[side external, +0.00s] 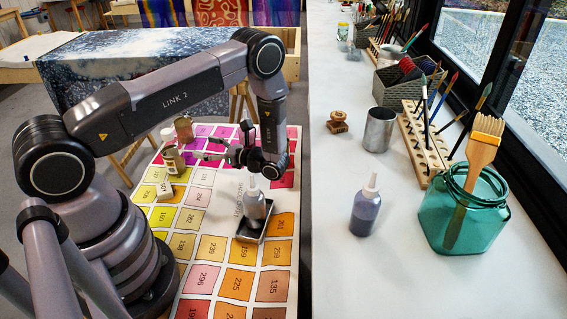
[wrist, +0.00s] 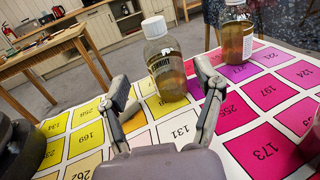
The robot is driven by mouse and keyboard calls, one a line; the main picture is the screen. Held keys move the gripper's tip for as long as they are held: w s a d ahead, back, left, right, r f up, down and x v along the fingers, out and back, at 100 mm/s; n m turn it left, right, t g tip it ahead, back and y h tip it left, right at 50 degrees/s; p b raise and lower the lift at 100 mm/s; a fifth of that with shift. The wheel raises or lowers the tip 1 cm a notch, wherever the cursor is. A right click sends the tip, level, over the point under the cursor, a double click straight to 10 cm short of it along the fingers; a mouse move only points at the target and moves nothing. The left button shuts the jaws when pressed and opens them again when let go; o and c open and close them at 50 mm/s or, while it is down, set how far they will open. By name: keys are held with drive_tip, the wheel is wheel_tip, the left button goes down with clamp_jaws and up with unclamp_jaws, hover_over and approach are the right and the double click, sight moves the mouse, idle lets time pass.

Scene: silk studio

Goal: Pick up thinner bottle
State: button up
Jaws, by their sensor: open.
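A clear bottle with amber liquid, a white cap and a dark label stands upright on the numbered colour chart in the wrist view (wrist: 168,75). I take it as the thinner bottle, though its label is not clearly legible. It also shows in the side view (side external: 174,161), left of my gripper (side external: 208,149). In the wrist view my gripper (wrist: 162,76) is open and empty. Its fingers point towards the bottle, which stands beyond the fingertips, roughly between them. A second amber bottle (wrist: 237,38) stands farther right in the wrist view, and behind the first in the side view (side external: 184,130).
The colour chart (side external: 200,281) covers the table. A small pale block (side external: 164,191) lies near the bottle. The counter at right holds another dropper bottle (side external: 365,208) and a green jar (side external: 435,220).

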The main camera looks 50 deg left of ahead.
sight(172, 140)
drive_tip(key=x, duration=1.2)
drive_tip(key=shift+s, duration=0.25)
clamp_jaws()
